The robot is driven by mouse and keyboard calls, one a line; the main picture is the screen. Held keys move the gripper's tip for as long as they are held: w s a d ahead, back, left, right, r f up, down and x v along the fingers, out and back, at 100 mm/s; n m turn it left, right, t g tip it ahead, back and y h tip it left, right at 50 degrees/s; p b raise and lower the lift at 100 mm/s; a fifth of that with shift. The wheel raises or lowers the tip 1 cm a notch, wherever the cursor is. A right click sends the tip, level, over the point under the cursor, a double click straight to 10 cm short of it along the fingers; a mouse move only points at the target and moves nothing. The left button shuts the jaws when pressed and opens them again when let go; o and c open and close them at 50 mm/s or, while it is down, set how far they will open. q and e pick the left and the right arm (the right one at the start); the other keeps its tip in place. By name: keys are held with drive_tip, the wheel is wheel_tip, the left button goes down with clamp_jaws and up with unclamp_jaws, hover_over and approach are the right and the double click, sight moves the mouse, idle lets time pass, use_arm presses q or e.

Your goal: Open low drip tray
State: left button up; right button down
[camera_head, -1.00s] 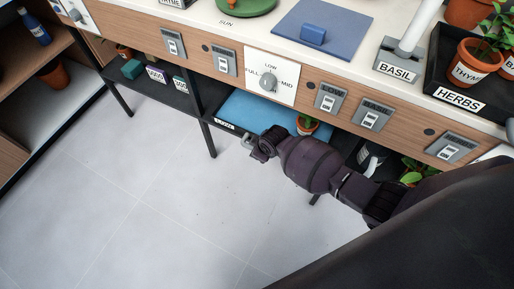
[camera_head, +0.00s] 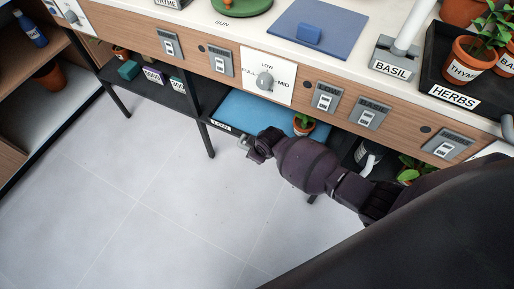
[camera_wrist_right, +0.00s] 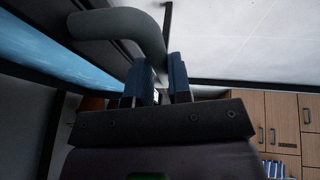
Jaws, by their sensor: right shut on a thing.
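The low drip tray (camera_head: 219,126) is black with a blue inside and sits under the counter, with a LOW label on its front. Its blue inside also shows at the left of the right wrist view (camera_wrist_right: 45,45). A grey curved handle (camera_wrist_right: 125,22) runs down between the fingers of my right gripper (camera_wrist_right: 158,84). In the head view my right gripper (camera_head: 250,146) is at the tray's front and is shut on the handle; my wrist hides part of the tray front. My left gripper is not in view.
A small potted plant (camera_head: 303,124) stands at the tray's right end. A black table leg (camera_head: 203,130) is left of the tray. A white pipe (camera_head: 371,160) is to the right, beyond my arm. The tiled floor (camera_head: 130,200) in front is clear.

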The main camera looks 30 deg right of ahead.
use_arm(q)
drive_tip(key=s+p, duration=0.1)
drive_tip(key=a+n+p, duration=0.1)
drive_tip(key=p, duration=0.1)
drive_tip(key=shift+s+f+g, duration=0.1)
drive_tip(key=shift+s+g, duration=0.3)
use_arm(e)
drive_tip(key=s+a, duration=0.8)
drive_tip(key=a, duration=0.2)
drive_tip(key=shift+s+a, duration=0.3)
drive_tip(key=shift+a, duration=0.1)
drive_tip(key=c, duration=1.1)
unclamp_jaws()
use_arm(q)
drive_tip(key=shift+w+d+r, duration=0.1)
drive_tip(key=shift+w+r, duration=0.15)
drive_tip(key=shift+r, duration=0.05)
use_arm(e)
drive_tip(key=shift+o, duration=0.2)
